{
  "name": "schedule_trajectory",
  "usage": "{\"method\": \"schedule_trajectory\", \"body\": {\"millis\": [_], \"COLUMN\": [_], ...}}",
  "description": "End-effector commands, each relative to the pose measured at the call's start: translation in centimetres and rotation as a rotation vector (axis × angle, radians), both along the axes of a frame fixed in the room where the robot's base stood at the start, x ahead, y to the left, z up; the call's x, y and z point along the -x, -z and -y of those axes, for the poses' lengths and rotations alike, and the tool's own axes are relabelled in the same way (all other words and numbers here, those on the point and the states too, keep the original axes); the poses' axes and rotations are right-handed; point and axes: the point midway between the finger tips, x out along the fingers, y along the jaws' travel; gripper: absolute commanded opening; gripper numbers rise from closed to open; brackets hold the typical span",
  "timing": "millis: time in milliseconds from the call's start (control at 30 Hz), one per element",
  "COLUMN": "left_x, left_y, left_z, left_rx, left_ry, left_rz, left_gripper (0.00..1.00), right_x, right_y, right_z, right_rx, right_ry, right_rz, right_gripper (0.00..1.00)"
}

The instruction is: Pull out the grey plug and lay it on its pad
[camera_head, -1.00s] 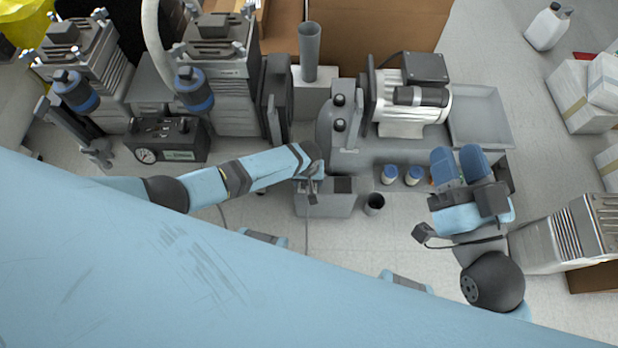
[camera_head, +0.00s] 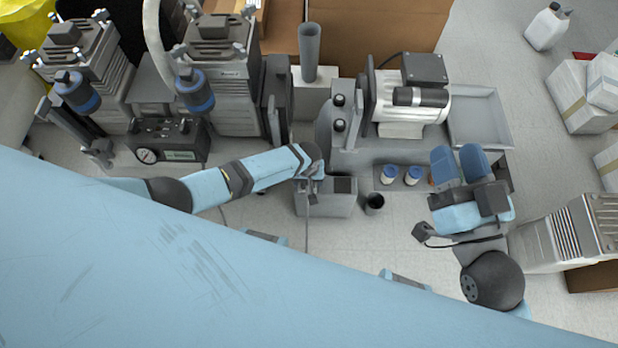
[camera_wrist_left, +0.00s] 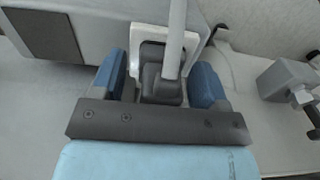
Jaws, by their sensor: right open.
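A grey plug (camera_wrist_left: 162,86) with a pale cable rising from it sits at a white-framed socket (camera_wrist_left: 192,44) on a grey box. The left wrist view shows my left gripper (camera_wrist_left: 158,82) with one blue finger on each side of the plug; whether the fingers press on it cannot be made out. In the head view my left gripper (camera_head: 312,186) is at the left end of the grey box (camera_head: 325,206), and the plug is mostly hidden. A dark square pad (camera_head: 343,185) lies on the box top, right of the gripper; it also shows in the wrist view (camera_wrist_left: 45,34). My right gripper (camera_head: 460,165) is open and empty.
A black cup (camera_head: 374,203) stands just right of the box. Two blue-and-white jars (camera_head: 401,175) and a compressor motor (camera_head: 412,103) are behind it. A gauge unit (camera_head: 166,142) stands at the left. The floor between the cup and my right arm is clear.

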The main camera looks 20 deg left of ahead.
Motion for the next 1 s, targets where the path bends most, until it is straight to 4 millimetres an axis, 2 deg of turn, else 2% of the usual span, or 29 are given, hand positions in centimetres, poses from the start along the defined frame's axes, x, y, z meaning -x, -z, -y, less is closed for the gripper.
{"method": "schedule_trajectory", "body": {"millis": [33,300,567,1000], "left_x": [0.0,0.0,-0.1,0.0], "left_y": [0.0,0.0,-0.2,-1.2], "left_z": [0.0,0.0,0.0,0.0], "left_rx": [0.000,0.000,0.000,0.000], "left_ry": [0.000,0.000,0.000,0.000], "left_rz": [0.000,0.001,0.001,0.001], "left_gripper": [0.64,0.04,0.04,0.04], "right_x": [0.0,0.0,0.2,-0.1], "right_y": [0.0,0.0,-0.5,1.1], "right_z": [0.0,0.0,0.2,0.6], "right_rx": [0.000,0.000,-0.014,0.038], "right_ry": [0.000,0.000,0.012,0.028], "right_rz": [0.000,0.000,0.039,-0.040], "right_gripper": [0.43,0.43,0.43,0.43]}}
